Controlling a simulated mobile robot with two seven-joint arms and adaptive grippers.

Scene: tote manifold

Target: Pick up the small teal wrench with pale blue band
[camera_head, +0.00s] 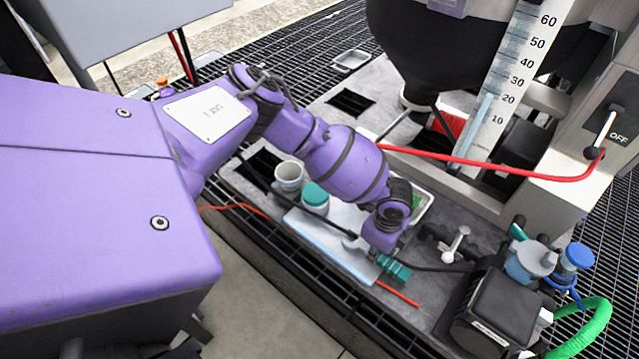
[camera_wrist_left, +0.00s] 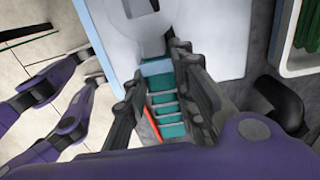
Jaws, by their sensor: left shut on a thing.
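The small teal wrench (camera_wrist_left: 166,100) lies between the fingers of my left gripper (camera_wrist_left: 160,68) in the left wrist view. Its handle is teal with several pale cross lines, and its pale blue band (camera_wrist_left: 157,67) sits near the grey head. In the head view the teal handle (camera_head: 394,267) shows below my left wrist, and the grey jaw end points left over a pale sheet (camera_head: 330,238). My left gripper is shut on the wrench handle; its fingers are mostly hidden in the head view. I cannot tell whether the wrench touches the surface.
A white cup (camera_head: 289,175) and a teal-lidded jar (camera_head: 315,197) stand left of my arm. A green-lined tray (camera_head: 424,207) is behind the wrist. A valve fitting (camera_head: 455,245) and a black box (camera_head: 497,310) are to the right. A red rod (camera_head: 398,293) lies in front.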

